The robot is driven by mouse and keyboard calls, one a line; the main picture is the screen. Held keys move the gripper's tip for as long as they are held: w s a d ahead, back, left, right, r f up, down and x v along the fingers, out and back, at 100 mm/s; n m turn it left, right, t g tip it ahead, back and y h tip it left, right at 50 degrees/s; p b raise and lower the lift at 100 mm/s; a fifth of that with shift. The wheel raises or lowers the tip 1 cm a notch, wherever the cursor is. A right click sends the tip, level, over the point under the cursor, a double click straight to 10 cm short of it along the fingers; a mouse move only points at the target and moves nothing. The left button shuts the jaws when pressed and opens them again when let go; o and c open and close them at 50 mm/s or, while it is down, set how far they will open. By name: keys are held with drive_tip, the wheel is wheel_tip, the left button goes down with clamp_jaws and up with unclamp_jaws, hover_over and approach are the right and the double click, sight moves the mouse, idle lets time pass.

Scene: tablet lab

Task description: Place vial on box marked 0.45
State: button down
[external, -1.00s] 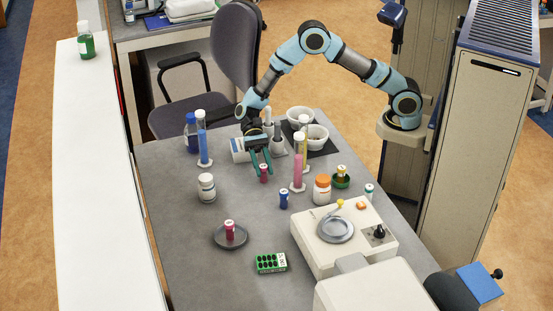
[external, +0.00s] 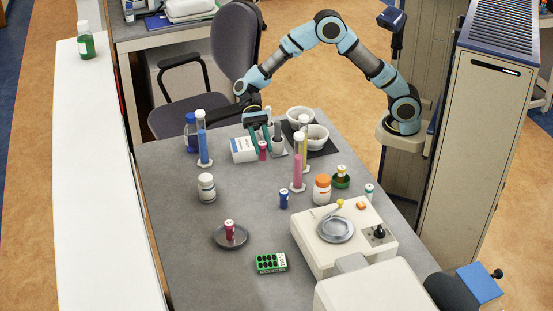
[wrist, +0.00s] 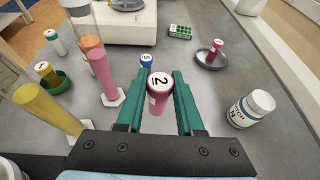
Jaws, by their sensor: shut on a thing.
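My gripper (external: 260,146) is shut on a magenta vial (external: 263,154) with a white cap. In the wrist view my gripper (wrist: 153,82) has its two green fingers on either side of the vial (wrist: 160,90), whose cap reads "2". The vial hangs upright above the grey table. A white box (external: 243,151) with a blue panel lies just left of the vial in the external view; its print is too small to read. It is not visible in the wrist view.
A blue-liquid cylinder (external: 203,140) and a blue bottle (external: 190,130) stand left of the box. A pink cylinder (external: 298,168) and a yellow one (external: 304,130) stand to the right. A second magenta vial (external: 229,229) stands on a grey dish (external: 241,240).

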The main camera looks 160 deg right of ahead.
drive_tip(key=s+d+r+m+h, duration=0.1)
drive_tip(key=s+d+r, duration=0.5)
drive_tip(key=s+d, duration=0.45)
drive_tip(key=p, duration=0.2)
hover_over(243, 144)
wheel_tip(243, 144, down, 5)
drive_tip(key=shift+t, duration=0.3)
drive_tip(key=shift+s+f+p, duration=0.1)
drive_tip(key=shift+f+p, duration=0.3)
drive_tip(key=shift+f, duration=2.1)
drive_tip(key=shift+f, duration=0.1)
drive_tip(key=c, duration=0.5)
unclamp_jaws()
drive_tip(key=shift+c, duration=0.2)
drive_tip(key=b+v, duration=0.3)
drive_tip(key=v, duration=0.9)
drive_tip(key=shift+a, duration=0.15)
